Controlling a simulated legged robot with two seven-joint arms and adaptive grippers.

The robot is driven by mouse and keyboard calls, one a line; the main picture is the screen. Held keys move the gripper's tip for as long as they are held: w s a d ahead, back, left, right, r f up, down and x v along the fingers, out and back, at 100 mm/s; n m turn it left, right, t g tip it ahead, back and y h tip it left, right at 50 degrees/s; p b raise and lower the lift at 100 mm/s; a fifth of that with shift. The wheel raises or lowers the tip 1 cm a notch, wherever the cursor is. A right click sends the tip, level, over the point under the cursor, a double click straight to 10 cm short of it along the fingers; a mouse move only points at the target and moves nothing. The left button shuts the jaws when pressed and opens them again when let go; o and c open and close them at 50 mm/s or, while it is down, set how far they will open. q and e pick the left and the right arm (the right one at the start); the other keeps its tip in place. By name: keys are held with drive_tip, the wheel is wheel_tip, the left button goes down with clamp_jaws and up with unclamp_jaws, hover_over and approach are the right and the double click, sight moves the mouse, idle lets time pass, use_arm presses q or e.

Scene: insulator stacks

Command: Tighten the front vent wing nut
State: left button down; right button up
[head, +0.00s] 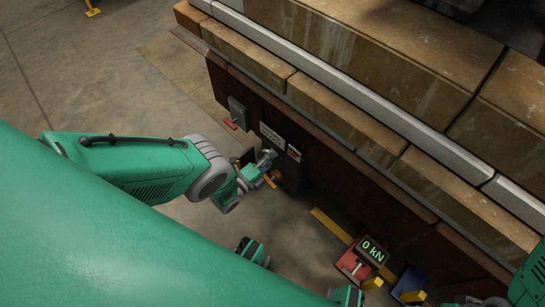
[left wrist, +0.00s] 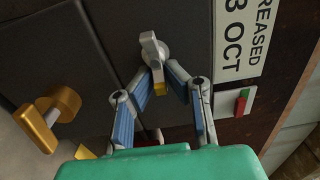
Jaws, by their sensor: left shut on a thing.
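The wing nut (left wrist: 152,52) is a silver lever-like piece with a yellow tip, on a round boss on a dark panel (left wrist: 95,35) in the left wrist view. My left gripper (left wrist: 158,82) has its two blue-padded fingers closing in from both sides at the yellow end and is shut on it. The exact contact is partly unclear. In the head view my left gripper (head: 264,163) reaches the dark panel low on the structure's side; the nut is small and mostly hidden there.
A gold handle (left wrist: 46,118) sticks out left of the nut. A label (left wrist: 238,35) with "3 OCT" and a red-green indicator (left wrist: 242,102) are on the right. A "0 kN" display (head: 373,250) stands on the floor. Open floor (head: 100,75) lies at the left.

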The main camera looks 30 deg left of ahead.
use_arm(q)
drive_tip(key=shift+s+f, duration=0.35)
drive_tip(key=c, duration=1.6)
unclamp_jaws()
drive_tip(key=shift+w+r, duration=0.1)
drive_tip(key=shift+w, duration=0.05)
drive_tip(key=v, duration=1.2)
